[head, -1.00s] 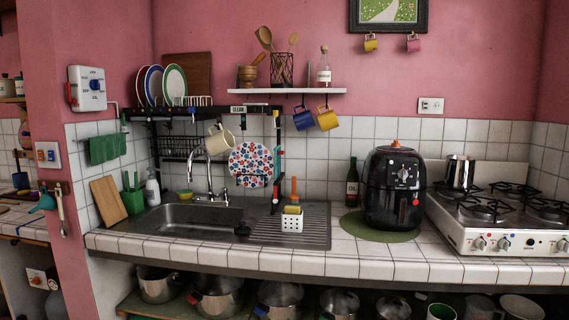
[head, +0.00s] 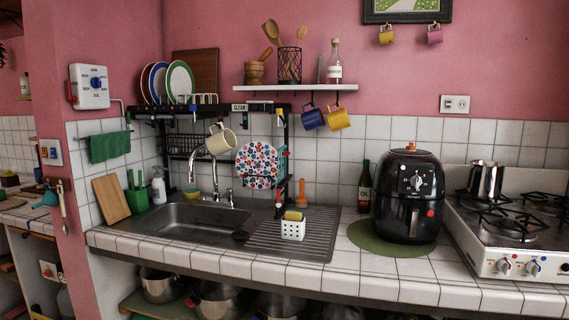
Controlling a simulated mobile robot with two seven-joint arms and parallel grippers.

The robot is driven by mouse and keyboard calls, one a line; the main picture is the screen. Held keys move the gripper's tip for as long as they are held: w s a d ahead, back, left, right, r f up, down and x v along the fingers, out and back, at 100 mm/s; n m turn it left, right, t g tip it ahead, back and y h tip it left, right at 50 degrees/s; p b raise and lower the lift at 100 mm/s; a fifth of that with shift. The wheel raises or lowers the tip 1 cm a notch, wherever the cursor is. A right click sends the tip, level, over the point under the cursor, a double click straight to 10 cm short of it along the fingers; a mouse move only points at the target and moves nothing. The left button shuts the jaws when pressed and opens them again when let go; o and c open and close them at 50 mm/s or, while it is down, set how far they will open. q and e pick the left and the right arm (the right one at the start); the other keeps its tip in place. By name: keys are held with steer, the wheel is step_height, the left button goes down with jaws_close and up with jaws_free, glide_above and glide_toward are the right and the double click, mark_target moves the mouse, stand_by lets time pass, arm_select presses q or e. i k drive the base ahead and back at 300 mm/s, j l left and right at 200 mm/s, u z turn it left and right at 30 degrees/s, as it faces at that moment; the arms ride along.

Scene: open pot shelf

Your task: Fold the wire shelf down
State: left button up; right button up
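A dark wire shelf (head: 186,146) hangs under the black over-sink rack (head: 215,108), against the tiled wall at the left of the rack. It is small and dim here, and I cannot tell its exact angle. The tap and a hanging cream mug (head: 221,138) stand in front of its right side. Neither of my grippers is in the head view.
The sink (head: 205,217) lies below the rack. A patterned round plate (head: 258,165) hangs at the rack's right. A white holder (head: 293,227) stands on the drainboard. The air fryer (head: 408,195) and stove (head: 515,225) are right. Pots fill the low shelf.

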mark_target(286, 154)
steer(key=i+l+u, duration=0.1)
steer(key=i, duration=0.35)
steer(key=i+l, duration=0.25)
steer(key=i, duration=0.15)
steer(key=i+l+u, duration=0.15)
steer(key=i, duration=0.3)
